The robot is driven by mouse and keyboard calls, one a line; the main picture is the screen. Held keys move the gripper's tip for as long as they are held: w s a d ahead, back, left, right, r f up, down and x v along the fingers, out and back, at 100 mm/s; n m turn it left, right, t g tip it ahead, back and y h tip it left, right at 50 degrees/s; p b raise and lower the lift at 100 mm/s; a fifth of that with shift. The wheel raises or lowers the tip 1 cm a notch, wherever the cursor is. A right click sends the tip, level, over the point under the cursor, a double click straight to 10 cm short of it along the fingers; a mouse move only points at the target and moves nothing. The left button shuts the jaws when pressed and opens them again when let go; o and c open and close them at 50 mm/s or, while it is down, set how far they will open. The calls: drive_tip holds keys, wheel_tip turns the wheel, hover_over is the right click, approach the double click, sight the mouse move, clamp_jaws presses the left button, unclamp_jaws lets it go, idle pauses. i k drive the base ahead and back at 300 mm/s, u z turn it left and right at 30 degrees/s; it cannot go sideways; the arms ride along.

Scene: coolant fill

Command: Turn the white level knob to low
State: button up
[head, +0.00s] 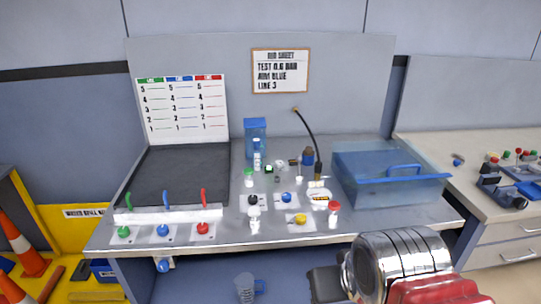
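I cannot pick out a white level knob with certainty. A small white piece (254,218) stands at the front middle of the bench, just below a black knob (253,199) on a white plate. It is too small to tell whether it is a knob or a bottle, or where it points. A blue knob (287,198) and a yellow knob (300,219) sit on plates to its right. A silver part of my arm shows at the lower right, in front of the bench. I see no gripper fingertips.
Green, blue and red levers stand at the front left, with a green (123,232), a blue (162,231) and a red knob (202,229) below. A clear blue basin (390,176) is at the right. Small bottles and a thin dark hose (310,133) crowd the middle.

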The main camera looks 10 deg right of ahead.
sight(279, 164)
drive_tip(key=u, duration=0.3)
drive_tip(key=i, duration=0.7)
drive_tip(key=u, duration=0.45)
drive_tip(key=i, duration=0.7)
drive_tip(key=u, duration=0.2)
